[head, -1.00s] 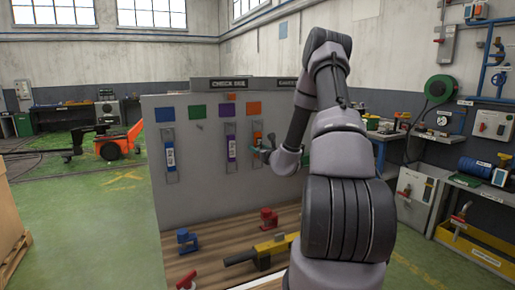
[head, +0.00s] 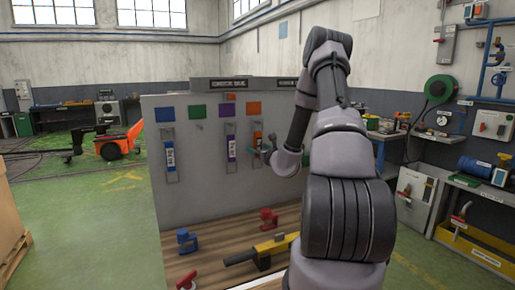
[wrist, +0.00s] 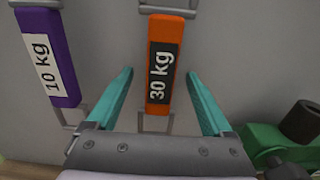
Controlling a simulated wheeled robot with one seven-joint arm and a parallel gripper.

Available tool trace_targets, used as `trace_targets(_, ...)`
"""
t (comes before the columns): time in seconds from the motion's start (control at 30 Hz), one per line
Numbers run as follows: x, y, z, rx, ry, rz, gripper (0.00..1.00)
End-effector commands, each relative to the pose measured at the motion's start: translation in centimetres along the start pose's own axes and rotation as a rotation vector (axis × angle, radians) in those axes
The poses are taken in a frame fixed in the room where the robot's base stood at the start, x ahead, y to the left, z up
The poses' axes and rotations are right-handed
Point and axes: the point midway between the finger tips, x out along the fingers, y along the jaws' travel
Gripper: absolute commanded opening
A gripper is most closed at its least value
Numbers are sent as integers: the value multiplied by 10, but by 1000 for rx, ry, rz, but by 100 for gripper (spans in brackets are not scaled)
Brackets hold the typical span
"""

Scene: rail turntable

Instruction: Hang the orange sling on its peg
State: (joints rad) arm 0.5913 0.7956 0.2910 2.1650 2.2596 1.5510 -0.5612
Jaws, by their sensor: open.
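The orange sling (head: 257,139), labelled 30 kg, hangs upright against the grey board, below the orange square (head: 254,107). In the wrist view the orange sling (wrist: 161,65) has a metal fitting at its top and another at its lower end. My gripper (wrist: 158,76) is open, with one teal finger on each side of the sling and a gap to both. In the head view my gripper (head: 268,152) is small, just right of the sling. The peg behind the sling's upper fitting cannot be made out.
The purple sling (wrist: 47,62), labelled 10 kg, hangs left of the orange one. A blue sling (head: 170,156) hangs farther left. A green object (wrist: 265,145) is at lower right in the wrist view. Red, blue and yellow tools lie on the wooden bench (head: 225,245) below.

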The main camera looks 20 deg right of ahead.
Motion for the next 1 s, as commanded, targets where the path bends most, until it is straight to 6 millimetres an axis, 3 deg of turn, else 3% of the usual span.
trace_targets(1.0, -41, 0, 0, -1, 1, 0, 85)
